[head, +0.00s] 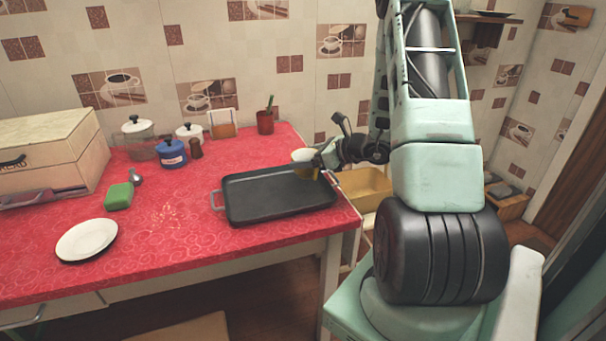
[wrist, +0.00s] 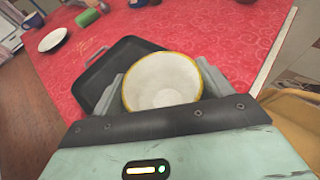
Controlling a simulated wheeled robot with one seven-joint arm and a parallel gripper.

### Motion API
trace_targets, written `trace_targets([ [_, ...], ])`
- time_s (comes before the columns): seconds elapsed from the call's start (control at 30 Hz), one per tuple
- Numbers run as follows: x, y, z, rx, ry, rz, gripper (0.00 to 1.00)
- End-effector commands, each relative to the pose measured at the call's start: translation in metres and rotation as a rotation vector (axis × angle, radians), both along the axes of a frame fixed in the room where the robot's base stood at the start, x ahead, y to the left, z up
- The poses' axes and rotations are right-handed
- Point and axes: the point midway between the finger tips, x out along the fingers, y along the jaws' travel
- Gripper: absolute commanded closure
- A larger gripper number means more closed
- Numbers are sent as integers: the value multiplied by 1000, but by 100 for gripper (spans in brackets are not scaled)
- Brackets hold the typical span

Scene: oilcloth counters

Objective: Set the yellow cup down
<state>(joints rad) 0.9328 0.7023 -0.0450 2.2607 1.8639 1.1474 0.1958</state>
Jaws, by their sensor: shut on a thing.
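The yellow cup (head: 303,157) has a white inside and a yellow rim. In the wrist view the cup (wrist: 162,84) sits between the two fingers of my gripper (wrist: 163,92), with its mouth facing the camera. My gripper (head: 318,163) is shut on it. In the head view the cup is at the right back part of the dark tray (head: 262,200), partly hidden by the gripper. I cannot tell whether the cup touches the tray or hangs above it. The tray also shows behind the cup in the wrist view (wrist: 98,70).
The counter's front middle is clear.

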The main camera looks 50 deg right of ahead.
Motion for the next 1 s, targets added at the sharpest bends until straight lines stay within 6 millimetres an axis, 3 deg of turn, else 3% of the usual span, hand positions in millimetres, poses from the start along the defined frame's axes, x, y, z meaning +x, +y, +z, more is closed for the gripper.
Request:
trace_targets([
  [0.33, 0, 0, -42, 0, -1, 0, 49],
  [0.77, 0, 0, -49, -2, -1, 0, 49],
  [0.8, 0, 0, -48, -1, -1, -1, 14],
  [0.83, 0, 0, -48, -1, -1, 0, 5],
  [0.87, 0, 0, -48, -1, 0, 0, 0],
  [1.0, 0, 0, -48, -1, -1, 0, 0],
])
